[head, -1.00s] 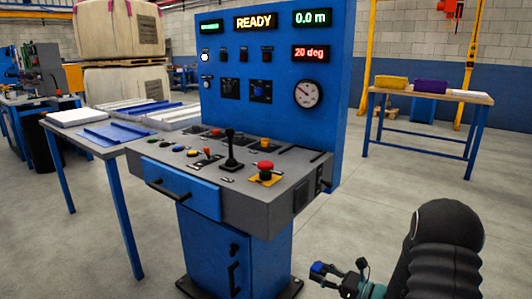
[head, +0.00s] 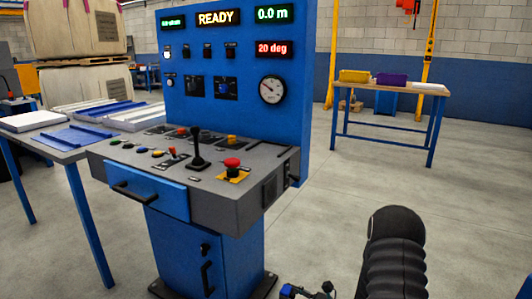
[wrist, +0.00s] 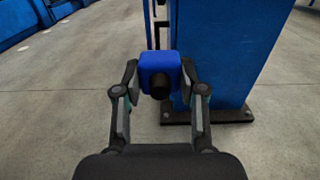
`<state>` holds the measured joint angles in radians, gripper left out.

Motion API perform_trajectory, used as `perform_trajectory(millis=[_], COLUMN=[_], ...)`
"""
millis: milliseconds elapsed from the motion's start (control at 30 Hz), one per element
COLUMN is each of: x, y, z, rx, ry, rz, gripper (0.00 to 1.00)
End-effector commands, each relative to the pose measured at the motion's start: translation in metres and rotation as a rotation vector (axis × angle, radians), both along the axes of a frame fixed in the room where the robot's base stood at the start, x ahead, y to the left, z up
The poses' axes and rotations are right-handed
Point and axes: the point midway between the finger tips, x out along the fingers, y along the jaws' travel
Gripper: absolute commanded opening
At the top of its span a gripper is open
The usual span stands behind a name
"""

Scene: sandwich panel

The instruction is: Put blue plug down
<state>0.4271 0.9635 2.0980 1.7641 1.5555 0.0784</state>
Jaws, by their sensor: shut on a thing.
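In the head view the plug (head: 288,291) shows at the bottom edge, partly cut off, in front of the console and to the left of my arm. The tips of my gripper are mostly out of the head view.
The blue control console (head: 205,245) with its grey sloped desk stands ahead. A table with blue and white panels (head: 75,135) is at left. Another table (head: 385,88) with yellow and purple bins stands at far right. The floor between is clear.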

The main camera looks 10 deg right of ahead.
Motion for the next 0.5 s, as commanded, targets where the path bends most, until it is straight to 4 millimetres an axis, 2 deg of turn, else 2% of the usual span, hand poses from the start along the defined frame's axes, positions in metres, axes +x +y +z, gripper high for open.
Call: perform_trajectory(millis=[167,500], x=[0.006,0.01], y=[-0.006,-0.021], z=[0.005,0.004], rx=[0.001,0.001], ry=[0.001,0.004], rz=[-0.063,-0.387], gripper=[0.0,0.0])
